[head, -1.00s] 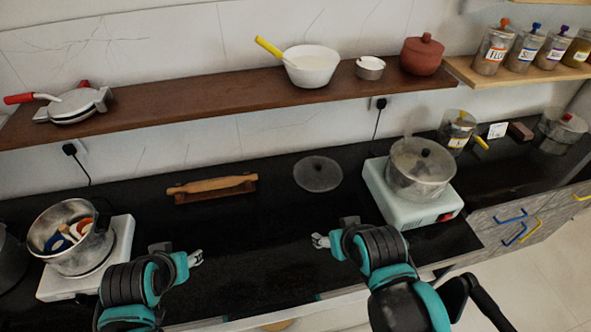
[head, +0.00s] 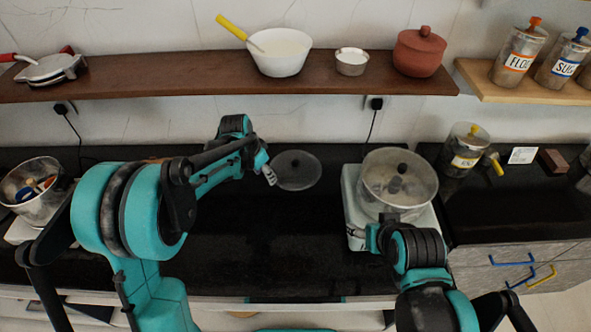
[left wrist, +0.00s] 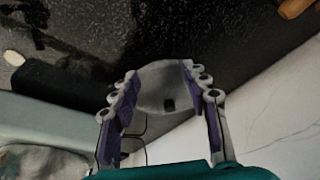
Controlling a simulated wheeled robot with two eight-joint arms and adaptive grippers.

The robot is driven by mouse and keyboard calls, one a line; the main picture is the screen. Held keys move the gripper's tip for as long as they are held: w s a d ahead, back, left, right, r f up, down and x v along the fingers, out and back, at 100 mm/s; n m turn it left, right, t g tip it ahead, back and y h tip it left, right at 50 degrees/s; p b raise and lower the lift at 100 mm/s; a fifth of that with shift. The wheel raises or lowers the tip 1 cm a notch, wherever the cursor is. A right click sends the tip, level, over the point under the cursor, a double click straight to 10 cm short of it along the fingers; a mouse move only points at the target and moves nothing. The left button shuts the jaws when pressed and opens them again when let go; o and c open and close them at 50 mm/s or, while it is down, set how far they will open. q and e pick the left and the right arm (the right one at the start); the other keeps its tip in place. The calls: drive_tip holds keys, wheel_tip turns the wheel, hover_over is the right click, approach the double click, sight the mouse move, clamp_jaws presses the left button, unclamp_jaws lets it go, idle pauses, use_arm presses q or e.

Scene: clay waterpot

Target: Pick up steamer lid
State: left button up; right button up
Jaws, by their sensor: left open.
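A round glass lid (head: 310,170) with a dark knob lies on the black counter, left of the hot plate. My left gripper (head: 269,175) is at the lid's left edge in the head view. In the left wrist view the lid (left wrist: 155,88) and its knob show between the two spread fingers of my left gripper (left wrist: 160,75), which is open and holds nothing. A steel pot (head: 375,198) on the hot plate also has a clear top with a dark knob. My right gripper (head: 385,222) is in front of this pot; its fingers cannot be made out.
The white hot plate (head: 350,210) stands right of the lid. A second pot (head: 40,210) holding utensils is at far left. A wooden shelf (head: 190,78) runs above the counter. A labelled jar (head: 462,150) stands at right. The middle front counter is clear.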

sight(295, 161)
use_arm(q)
drive_tip(key=shift+w+d+f+m, duration=0.2)
drive_tip(key=shift+w+f, duration=0.1)
drive_tip(key=shift+f, duration=0.25)
drive_tip(key=shift+w+d+f+m, duration=0.15)
drive_tip(key=shift+w+f, duration=0.15)
drive_tip(key=shift+f, duration=0.25)
drive_tip(key=w+d+b, duration=0.1)
drive_tip(key=w+d, duration=0.4)
drive_tip(key=shift+w+d+f+b, duration=0.1)
drive_tip(key=shift+w+d+b, duration=0.15)
drive_tip(key=shift+b, duration=0.1)
drive_tip(key=w+d+b, duration=0.1)
drive_tip(key=w+d, duration=0.2)
drive_tip(key=shift+b+x, duration=0.4)
drive_tip(key=shift+x, duration=1.1)
drive_tip(key=shift+s, duration=0.1)
drive_tip(key=shift+c, duration=0.3)
clamp_jaws()
